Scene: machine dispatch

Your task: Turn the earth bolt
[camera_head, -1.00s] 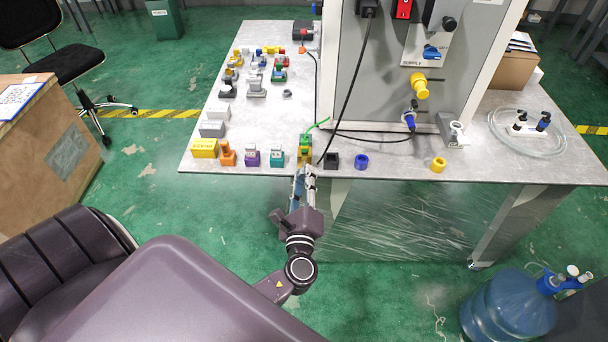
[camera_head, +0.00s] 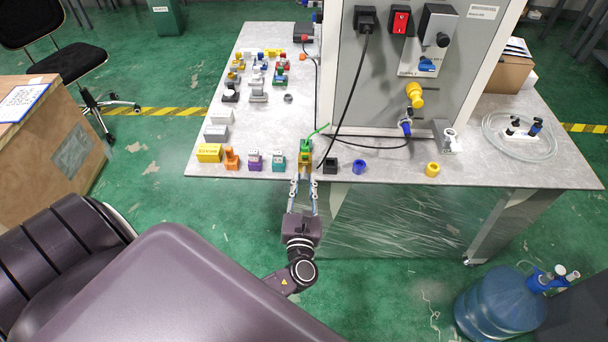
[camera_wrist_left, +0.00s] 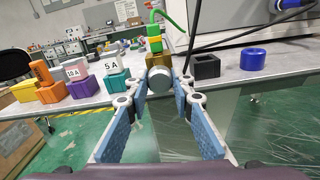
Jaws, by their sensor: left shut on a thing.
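The earth bolt (camera_wrist_left: 160,80) shows in the left wrist view as a round silver head facing me, on a brass-coloured block (camera_wrist_left: 159,60) at the table's front edge. A green and yellow piece with a green wire (camera_wrist_left: 154,36) stands above it. The same block shows in the head view (camera_head: 305,166). My left gripper (camera_head: 304,181) reaches it from the front, its two blue-padded fingers one on each side of the bolt. In the left wrist view the fingertips (camera_wrist_left: 162,85) are shut on the bolt head. My right gripper is not in view.
Orange, purple and teal blocks (camera_head: 278,161) stand left of the bolt. A black block (camera_head: 331,165), a blue ring (camera_head: 359,167) and a yellow ring (camera_head: 432,169) lie to the right. A grey panel cabinet (camera_head: 450,80) with a black cable stands behind.

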